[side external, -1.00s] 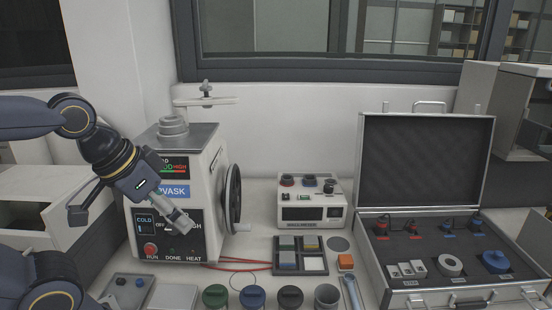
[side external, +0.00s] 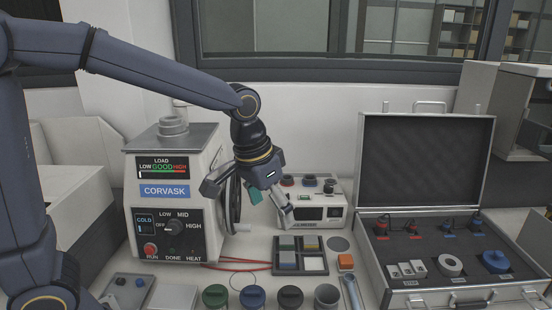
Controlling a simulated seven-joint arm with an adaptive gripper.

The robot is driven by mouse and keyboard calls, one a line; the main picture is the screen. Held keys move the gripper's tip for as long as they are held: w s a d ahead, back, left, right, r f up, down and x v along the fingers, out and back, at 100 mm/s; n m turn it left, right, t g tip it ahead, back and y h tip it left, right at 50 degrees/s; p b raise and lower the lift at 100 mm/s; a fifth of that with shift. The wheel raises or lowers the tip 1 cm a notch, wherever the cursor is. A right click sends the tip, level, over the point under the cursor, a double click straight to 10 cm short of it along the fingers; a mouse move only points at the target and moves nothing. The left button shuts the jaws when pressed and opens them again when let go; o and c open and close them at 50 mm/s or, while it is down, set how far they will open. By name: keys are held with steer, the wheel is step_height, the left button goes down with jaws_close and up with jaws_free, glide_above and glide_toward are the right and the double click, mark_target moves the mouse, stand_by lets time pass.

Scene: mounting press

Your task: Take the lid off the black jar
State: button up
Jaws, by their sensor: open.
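My gripper (side external: 271,214) is open and appears empty.
A green-lidded jar (side external: 215,297) stands left of the blue one. A compartment tray (side external: 301,270) with coloured blocks lies behind the jars. The mounting press (side external: 165,215) stands left, and an open case (side external: 450,276) lies right.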

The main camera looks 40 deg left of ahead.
steer(key=g, duration=0.1)
glide_toward(290, 292)
steer(key=f, duration=0.3)
steer(key=shift+w+a+m, duration=0.1)
steer(key=shift+w+m, duration=0.3)
steer(key=shift+w+d+f, duration=0.15)
steer(key=shift+f, duration=1.4)
steer(key=shift+w+d+f, duration=0.1)
steer(key=shift+w+f, duration=0.1)
steer(key=shift+f, duration=1.4)
steer(key=shift+c, duration=0.2)
steer(key=c, duration=0.8)
